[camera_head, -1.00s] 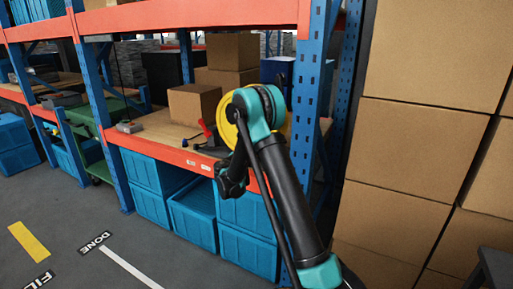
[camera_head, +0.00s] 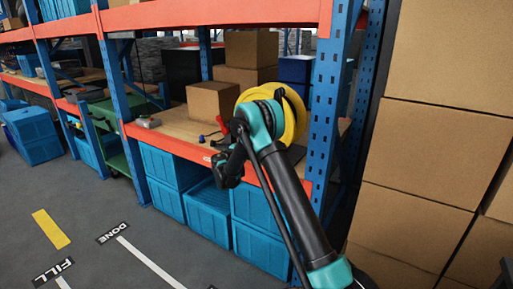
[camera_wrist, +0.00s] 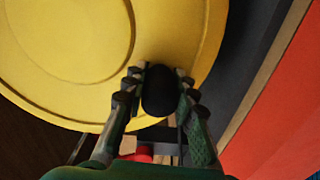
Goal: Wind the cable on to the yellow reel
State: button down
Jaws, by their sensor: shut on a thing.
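The yellow reel (camera_head: 296,118) stands upright on the shelf, partly hidden behind my arm in the head view. In the wrist view, its broad yellow face (camera_wrist: 70,45) fills the upper left. My gripper (camera_wrist: 160,92) is shut on a rounded black knob (camera_wrist: 158,90) in front of the reel's rim. In the head view, my arm hides most of the gripper. A red part (camera_head: 222,124) shows to the left of the arm. A small blue piece (camera_head: 202,138) with a dark strand, perhaps the cable's end, lies on the shelf. The cable's full run is hidden.
The wooden shelf has an orange front beam (camera_head: 180,143) and a blue upright (camera_head: 322,110) close to the reel's right. Cardboard boxes (camera_head: 212,101) stand behind. Blue bins (camera_head: 207,215) sit below. Tall stacked cartons (camera_head: 430,140) fill the right.

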jog(key=w+a+r+m, duration=0.4)
jog(key=a+r+m, duration=0.2)
jog(key=r+m, duration=0.3)
jog(key=shift+w+r+m, duration=0.15)
jog(key=shift+r+m, duration=0.05)
jog(key=shift+m, duration=0.7)
jog(key=c, duration=1.2)
grip_release()
jog(key=v, duration=1.2)
jog(key=shift+d, duration=0.1)
